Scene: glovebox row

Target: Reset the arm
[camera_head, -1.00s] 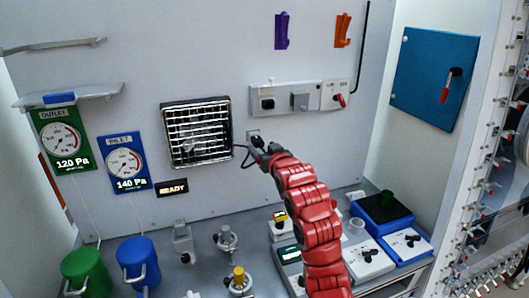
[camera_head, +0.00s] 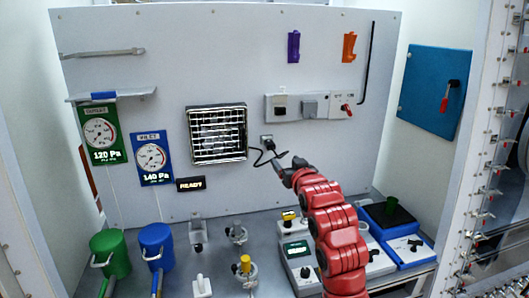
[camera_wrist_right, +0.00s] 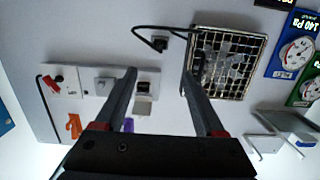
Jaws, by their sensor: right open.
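My right arm, red, reaches up from the lower right in the head view. Its dark gripper (camera_head: 277,164) is in front of the back wall, a little below and right of a small wall socket (camera_head: 267,142) with a black plug and cable. In the right wrist view the two fingers of the gripper (camera_wrist_right: 160,90) are spread apart with nothing between them. That view also shows the socket and plug (camera_wrist_right: 158,42) beyond the fingers. My left gripper does not show.
A vent grille (camera_head: 217,134) is left of the socket, and a switch panel (camera_head: 308,106) is above right. Instruments, including a blue device (camera_head: 392,222), stand on the bench under the arm. A green canister (camera_head: 110,254) and a blue canister (camera_head: 156,246) stand at the left.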

